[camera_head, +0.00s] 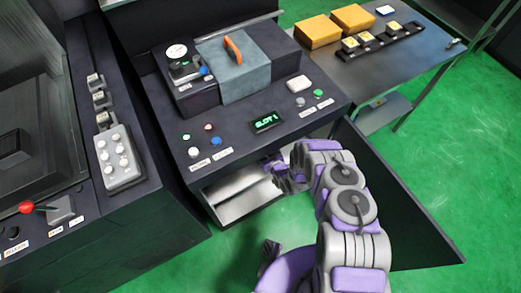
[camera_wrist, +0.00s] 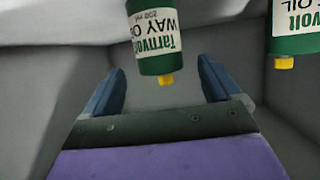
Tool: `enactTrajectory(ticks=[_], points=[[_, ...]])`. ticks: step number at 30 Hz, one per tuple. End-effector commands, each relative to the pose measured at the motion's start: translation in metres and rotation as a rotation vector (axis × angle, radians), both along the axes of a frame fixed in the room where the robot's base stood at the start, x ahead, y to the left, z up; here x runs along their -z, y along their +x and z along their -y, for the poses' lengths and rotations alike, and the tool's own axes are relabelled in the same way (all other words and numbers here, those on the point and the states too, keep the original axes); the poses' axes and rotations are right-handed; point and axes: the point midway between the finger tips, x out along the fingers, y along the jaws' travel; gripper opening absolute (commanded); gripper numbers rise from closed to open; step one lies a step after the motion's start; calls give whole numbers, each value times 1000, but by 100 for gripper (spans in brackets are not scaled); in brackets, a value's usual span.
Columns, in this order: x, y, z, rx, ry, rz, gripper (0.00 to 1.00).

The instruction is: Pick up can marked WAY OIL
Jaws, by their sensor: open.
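A green and white can (camera_wrist: 154,38) labelled WAY OIL, with a yellow cap, shows upside down at the top middle of the wrist view. Its capped end lies between the fingertips of my gripper (camera_wrist: 160,68) in the picture. The blue fingers stand apart, with gaps on both sides of the can. I cannot tell how deep the can sits between them. In the head view my gripper (camera_head: 280,168) is at the opening of the lower compartment (camera_head: 238,197) of the dark cabinet. No can shows in the head view.
A second green and white can (camera_wrist: 295,43) with a yellow cap stands to the right; its label is cut off, showing "OIL". Grey compartment walls are close around. An open dark door panel (camera_head: 390,205) stands right of my arm. A side table (camera_head: 400,72) holds yellow blocks.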

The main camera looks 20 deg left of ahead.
Motion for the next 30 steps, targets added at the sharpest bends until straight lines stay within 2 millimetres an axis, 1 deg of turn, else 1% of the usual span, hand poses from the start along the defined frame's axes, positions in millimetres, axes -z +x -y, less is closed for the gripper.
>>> enactTrajectory(ticks=[5,9,12,15,21,30], points=[[7,9,-9,-1,2,2,91],[16,22,-23,-2,2,4,91],[20,29,-30,-1,2,4,91],[20,34,-34,0,2,2,91],[20,33,-33,0,1,1,91],[20,33,-33,0,1,1,62]])
